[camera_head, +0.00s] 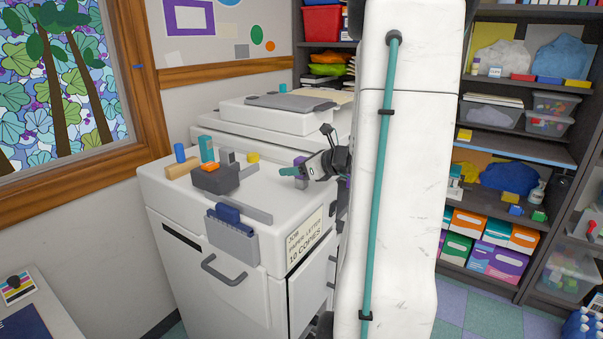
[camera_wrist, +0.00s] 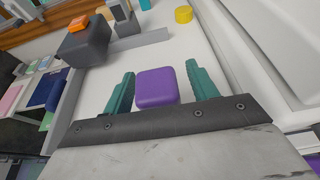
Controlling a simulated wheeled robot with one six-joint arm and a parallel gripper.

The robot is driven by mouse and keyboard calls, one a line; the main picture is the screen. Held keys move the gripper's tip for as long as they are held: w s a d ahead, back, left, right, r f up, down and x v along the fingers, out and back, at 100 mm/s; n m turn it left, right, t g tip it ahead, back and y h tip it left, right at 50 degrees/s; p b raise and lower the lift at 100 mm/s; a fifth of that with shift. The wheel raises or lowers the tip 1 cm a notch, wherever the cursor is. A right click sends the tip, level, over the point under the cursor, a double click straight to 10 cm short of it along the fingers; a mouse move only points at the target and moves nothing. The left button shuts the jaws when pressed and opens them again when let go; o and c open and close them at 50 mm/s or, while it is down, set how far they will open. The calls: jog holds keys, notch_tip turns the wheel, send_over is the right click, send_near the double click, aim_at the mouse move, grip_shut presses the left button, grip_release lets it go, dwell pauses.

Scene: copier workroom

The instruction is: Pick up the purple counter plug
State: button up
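The purple counter plug (camera_wrist: 157,88) is a rounded purple block. In the wrist view it sits between the two teal fingers of my gripper (camera_wrist: 159,76). The fingers are open on either side of it, with a narrow gap at the right finger and little or no gap at the left. In the head view my gripper (camera_head: 297,171) is low over the white copier top, near its right side. The plug (camera_head: 300,183) shows there only in part beside the fingers. I cannot tell exactly how its base meets the surface.
A dark grey block (camera_head: 216,179) stands left on the copier (camera_head: 190,224), with blue, teal, orange and tan pieces near it. A yellow cylinder (camera_head: 253,157) is behind. A grey strip (camera_head: 248,209) lies in front. A raised white copier section (camera_head: 275,118) stands behind.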

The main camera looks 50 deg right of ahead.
aim_at(299, 157)
jog(key=c, duration=1.1)
jog(key=shift+o, duration=0.2)
jog(key=shift+r, duration=0.1)
jog(key=shift+r, duration=0.45)
jog(key=r, duration=0.1)
jog(key=s+r, duration=0.1)
jog(key=shift+r, duration=0.3)
jog(key=s+d+r, duration=0.1)
jog(key=s, duration=1.4)
jog(key=shift+r, duration=0.15)
jog(key=shift+d, duration=0.1)
